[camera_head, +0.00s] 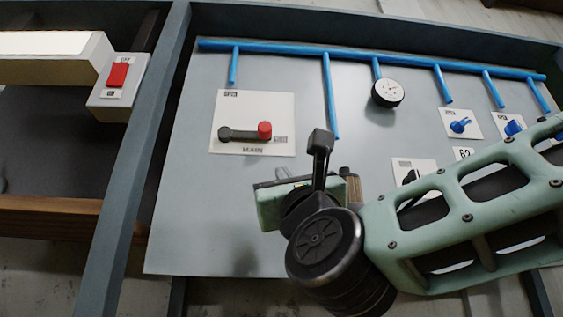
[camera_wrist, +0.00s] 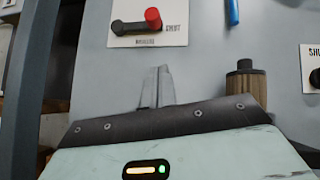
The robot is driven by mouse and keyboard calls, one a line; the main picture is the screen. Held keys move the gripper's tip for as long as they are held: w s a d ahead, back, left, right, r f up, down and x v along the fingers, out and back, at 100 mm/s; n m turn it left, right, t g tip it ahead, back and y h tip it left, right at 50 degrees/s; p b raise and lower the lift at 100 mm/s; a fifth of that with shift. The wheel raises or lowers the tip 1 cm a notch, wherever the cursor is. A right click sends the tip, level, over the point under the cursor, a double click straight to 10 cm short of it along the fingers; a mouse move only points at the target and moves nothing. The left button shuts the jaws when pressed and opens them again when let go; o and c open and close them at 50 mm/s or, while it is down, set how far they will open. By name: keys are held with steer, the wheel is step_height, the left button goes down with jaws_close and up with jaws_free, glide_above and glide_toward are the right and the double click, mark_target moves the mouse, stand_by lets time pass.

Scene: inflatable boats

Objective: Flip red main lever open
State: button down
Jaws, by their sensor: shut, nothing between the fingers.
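The main lever (camera_head: 243,133) is a dark grey bar with a red knob (camera_head: 264,130) at its right end, mounted on a white plate (camera_head: 254,107) on the grey panel. It lies roughly horizontal. In the wrist view the red knob (camera_wrist: 152,18) is beside the printed word "SHUT", and the dark bar (camera_wrist: 127,27) runs left from it. My gripper (camera_wrist: 157,72) is shut and empty, its fingertips together below the lever plate in the picture, apart from the lever.
Blue pipes (camera_head: 375,59) run along the panel's top, with a round gauge (camera_head: 387,92). Small blue valves (camera_head: 460,126) are at the right. A red switch box (camera_head: 117,76) is left of the frame post (camera_head: 150,120). A brown cylinder with a dark cap (camera_wrist: 246,84) stands right of my fingers.

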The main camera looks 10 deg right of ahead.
mark_target(266, 138)
steer(key=p+x, duration=0.2)
steer(key=x, duration=0.1)
steer(key=s+r+p+x, duration=0.1)
steer(key=p+x, duration=0.2)
steer(key=x, duration=0.1)
steer(key=p+x, duration=0.3)
steer(key=shift+s+a+r, duration=0.1)
steer(key=shift+a+r, duration=0.15)
steer(key=shift+r, duration=0.5)
steer(key=shift+a+r+n, duration=0.1)
steer(key=shift+a+n, duration=0.05)
steer(key=shift+n, duration=0.15)
